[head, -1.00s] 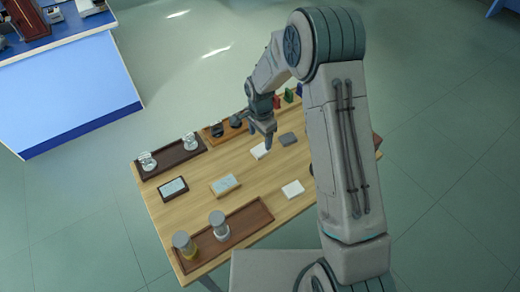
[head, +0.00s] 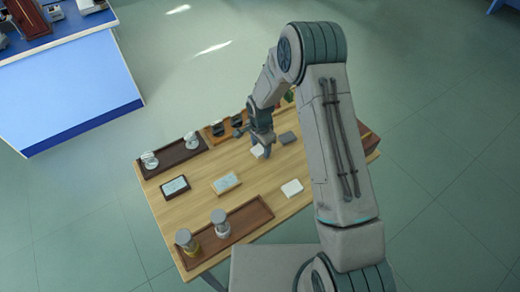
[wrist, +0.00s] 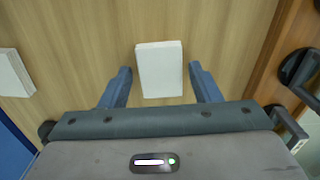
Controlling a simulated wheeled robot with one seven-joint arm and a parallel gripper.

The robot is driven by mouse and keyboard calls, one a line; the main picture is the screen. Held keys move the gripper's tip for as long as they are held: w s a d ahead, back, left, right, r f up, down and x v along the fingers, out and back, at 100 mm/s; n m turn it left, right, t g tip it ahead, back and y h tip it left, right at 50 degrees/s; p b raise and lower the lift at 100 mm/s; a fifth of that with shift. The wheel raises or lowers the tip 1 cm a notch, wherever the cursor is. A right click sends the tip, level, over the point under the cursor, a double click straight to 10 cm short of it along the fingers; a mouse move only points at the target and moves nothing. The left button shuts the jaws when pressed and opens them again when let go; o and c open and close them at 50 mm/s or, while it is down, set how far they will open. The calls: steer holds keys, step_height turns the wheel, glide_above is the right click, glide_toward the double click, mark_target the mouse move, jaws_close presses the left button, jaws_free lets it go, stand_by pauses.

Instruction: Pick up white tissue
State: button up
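Two flat white blocks lie on the wooden table, and which is the tissue I cannot tell by markings. One white block (head: 257,152) lies under my gripper (head: 264,150), partly hidden by it in the head view. In the wrist view this white block (wrist: 160,68) sits between the two blue-grey fingers of my gripper (wrist: 162,86), with a gap on each side. The fingers are open and empty. The other white block (head: 292,188) lies nearer the table's front right; a pale block (wrist: 14,73) shows at the left of the wrist view.
A brown tray with dark items (head: 214,139) is behind left. A dark tray (head: 172,158) holds glassware, and a front tray (head: 240,225) holds two jars.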

mark_target(260, 149)
steer(key=c, duration=0.7)
steer(key=shift+r, duration=0.1)
steer(key=shift+r, duration=0.4)
step_height(260, 149, up, 3)
steer(key=shift+r+b, duration=0.1)
steer(key=shift+b, duration=0.75)
steer(key=d+r+b, duration=0.2)
steer(key=d+r, duration=0.4)
steer(key=d, duration=0.5)
steer(key=shift+w+d+r+b, duration=0.15)
steer(key=shift+d+r+b, duration=0.15)
steer(key=shift+d+r, duration=0.1)
steer(key=shift+o, duration=0.3)
steer(key=shift+a+f, duration=0.1)
